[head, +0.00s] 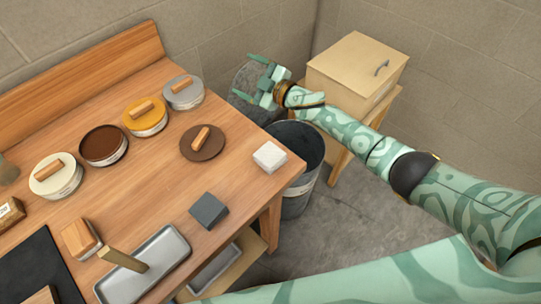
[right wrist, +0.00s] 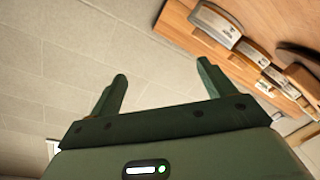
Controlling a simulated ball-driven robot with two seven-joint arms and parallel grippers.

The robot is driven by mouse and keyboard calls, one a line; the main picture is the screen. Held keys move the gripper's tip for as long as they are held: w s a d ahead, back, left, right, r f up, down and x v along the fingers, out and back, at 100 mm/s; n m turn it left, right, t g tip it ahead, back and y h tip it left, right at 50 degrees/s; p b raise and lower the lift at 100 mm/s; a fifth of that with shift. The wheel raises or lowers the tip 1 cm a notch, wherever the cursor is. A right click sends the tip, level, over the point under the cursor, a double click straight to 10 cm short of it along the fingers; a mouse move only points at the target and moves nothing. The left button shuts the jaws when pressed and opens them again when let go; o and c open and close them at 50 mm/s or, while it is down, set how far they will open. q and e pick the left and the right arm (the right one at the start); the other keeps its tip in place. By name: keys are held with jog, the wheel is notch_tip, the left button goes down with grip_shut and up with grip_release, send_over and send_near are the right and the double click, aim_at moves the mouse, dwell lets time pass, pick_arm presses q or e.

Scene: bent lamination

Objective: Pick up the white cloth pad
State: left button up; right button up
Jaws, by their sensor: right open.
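The white cloth pad (head: 270,157) is a small pale block lying at the right end of the wooden table, close to its edge. My right gripper (head: 258,74) is open and empty. In the head view it is above and left of the bin, beyond the table's far right corner and apart from the pad. In the right wrist view its two fingers (right wrist: 160,85) are spread, with only wall behind them; the pad is not visible there. My left gripper is not in view.
On the table (head: 165,205) stand several round lidded tins, a brown disc (head: 203,142) with a wooden handle, a dark grey block (head: 209,210) and a metal tray (head: 160,256). A dark bin (head: 298,195) and a wooden cabinet (head: 345,65) stand right of the table.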

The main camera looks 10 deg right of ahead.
jog(key=s+a+r+n+g+y, duration=0.5)
jog(key=s+a+r+n+g, duration=0.2)
jog(key=a+r+n+g, duration=0.35)
jog(key=s+a+r+n+g+h, duration=0.1)
jog(key=s+a+n+g+h, duration=0.2)
jog(key=s, duration=0.4)
jog(key=m+h+b, duration=0.3)
jog(key=m+h, duration=0.3)
jog(key=h, duration=0.7)
send_over(271, 154)
notch_tip(271, 154, down, 14)
jog(key=shift+s+a+r, duration=0.1)
jog(key=shift+a+r, duration=0.05)
notch_tip(271, 154, down, 6)
jog(key=shift+f+b, duration=0.1)
jog(key=shift+b, duration=0.2)
jog(key=c, duration=1.1)
